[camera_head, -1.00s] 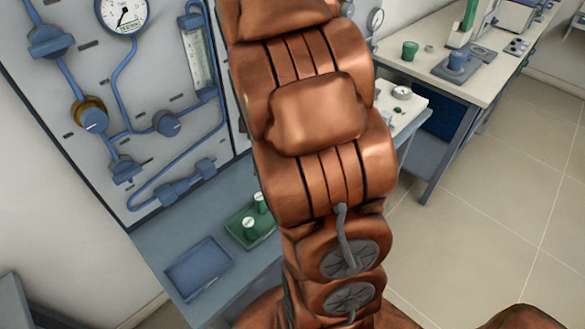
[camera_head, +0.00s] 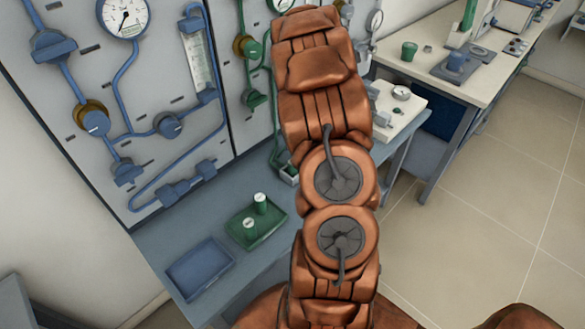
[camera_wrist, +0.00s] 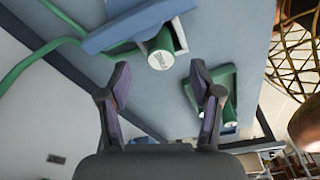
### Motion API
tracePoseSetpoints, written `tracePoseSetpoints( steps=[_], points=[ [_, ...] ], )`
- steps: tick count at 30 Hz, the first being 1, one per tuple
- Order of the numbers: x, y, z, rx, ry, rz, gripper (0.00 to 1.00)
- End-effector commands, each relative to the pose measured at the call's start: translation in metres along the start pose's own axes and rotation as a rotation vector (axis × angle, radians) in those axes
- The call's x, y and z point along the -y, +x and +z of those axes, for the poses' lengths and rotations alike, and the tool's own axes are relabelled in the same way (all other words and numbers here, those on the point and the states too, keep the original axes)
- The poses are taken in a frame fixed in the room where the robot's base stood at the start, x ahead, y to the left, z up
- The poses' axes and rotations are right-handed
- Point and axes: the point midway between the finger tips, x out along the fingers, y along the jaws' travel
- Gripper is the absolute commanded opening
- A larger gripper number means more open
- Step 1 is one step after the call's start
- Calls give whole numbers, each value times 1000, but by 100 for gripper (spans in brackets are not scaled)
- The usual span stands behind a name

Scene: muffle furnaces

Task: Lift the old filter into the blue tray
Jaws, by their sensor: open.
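In the wrist view, my gripper (camera_wrist: 160,64) is open, with its two dark fingers apart and nothing between them. A green cylinder with a marked white cap (camera_wrist: 162,52) sits just beyond the fingertips, by a blue block at the end of a green pipe; it seems to be the old filter, but I cannot read its mark. In the head view, the blue tray (camera_head: 200,268) lies empty on the bench. Beside it, a green tray (camera_head: 268,236) holds two green white-capped cylinders (camera_head: 260,203). My arm hides my gripper there.
A wall panel with blue pipes and a gauge (camera_head: 124,16) stands behind the bench (camera_head: 160,247). A small grey holder (camera_head: 289,173) is at the panel's foot, below green pipes. A white scale-like device (camera_head: 400,108) is to the right. The floor at right is clear.

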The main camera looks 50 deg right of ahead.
Motion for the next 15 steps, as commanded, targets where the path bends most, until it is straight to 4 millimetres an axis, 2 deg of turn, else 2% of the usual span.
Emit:
tracePoseSetpoints(
  steps=[15],
  points=[
    [2, 49, 0, -3, 3, -4, 64]
  ],
)
